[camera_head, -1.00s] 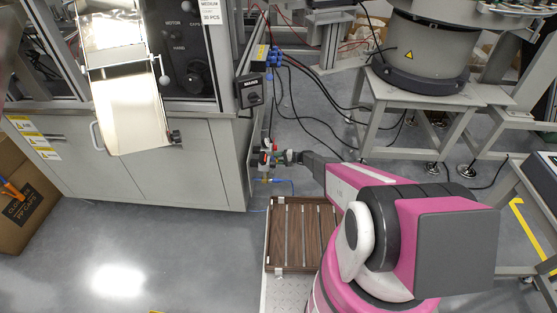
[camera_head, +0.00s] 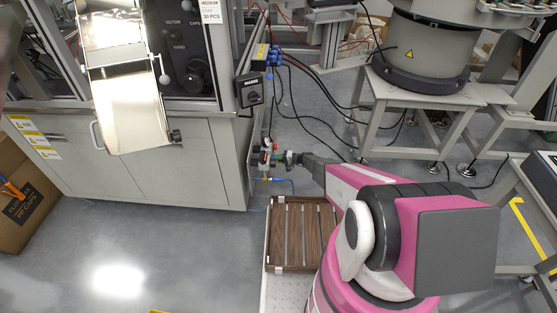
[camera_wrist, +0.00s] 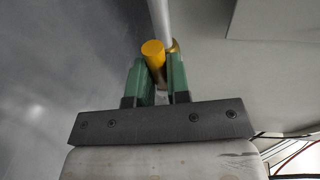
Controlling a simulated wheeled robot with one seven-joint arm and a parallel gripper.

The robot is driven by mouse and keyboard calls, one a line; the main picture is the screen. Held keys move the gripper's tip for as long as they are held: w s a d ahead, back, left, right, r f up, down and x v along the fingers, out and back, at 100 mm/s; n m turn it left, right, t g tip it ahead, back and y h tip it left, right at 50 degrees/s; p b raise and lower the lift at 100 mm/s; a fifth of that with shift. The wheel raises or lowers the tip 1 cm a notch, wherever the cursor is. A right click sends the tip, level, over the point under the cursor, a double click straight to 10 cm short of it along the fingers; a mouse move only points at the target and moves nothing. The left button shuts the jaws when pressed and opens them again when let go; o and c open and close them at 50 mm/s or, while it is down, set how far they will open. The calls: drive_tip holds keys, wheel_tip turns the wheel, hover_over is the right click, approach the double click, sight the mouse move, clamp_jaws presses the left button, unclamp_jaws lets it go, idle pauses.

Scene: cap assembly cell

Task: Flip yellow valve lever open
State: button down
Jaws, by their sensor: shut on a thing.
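The yellow valve lever (camera_wrist: 153,50) shows in the wrist view between the green fingers of my gripper (camera_wrist: 160,78). The fingers are shut on it, one on each side, and its rounded yellow end faces the camera. A grey pipe (camera_wrist: 158,18) runs up behind it. In the head view my gripper (camera_head: 280,159) is at the valve assembly (camera_head: 266,155) on the right side of the grey cabinet. The lever is too small to make out there.
The grey cabinet (camera_head: 180,180) stands left of the valve. A blue hose (camera_head: 283,181) and black cables (camera_head: 300,118) run near it. A slatted wooden tray (camera_head: 297,269) lies below my arm. Open floor (camera_head: 130,265) is at the lower left.

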drive_tip(key=c, duration=1.1)
unclamp_jaws()
drive_tip(key=v, duration=1.1)
drive_tip(key=s+d+r+n+g+h, duration=0.1)
drive_tip(key=s+r+g+h, duration=0.15)
drive_tip(key=s+r, duration=0.6)
drive_tip(key=s+d+r+n+g+h, duration=0.1)
drive_tip(key=s+r+h, duration=0.3)
drive_tip(key=r, duration=0.8)
drive_tip(key=s+d+r+h, duration=0.4)
drive_tip(key=s+d+r, duration=0.1)
drive_tip(key=s+r, duration=0.5)
drive_tip(key=s+d+r+h, duration=0.5)
drive_tip(key=s+r, duration=0.5)
drive_tip(key=r, duration=0.2)
drive_tip(key=shift+s+d+m+t, duration=0.3)
drive_tip(key=shift+d+t, duration=0.05)
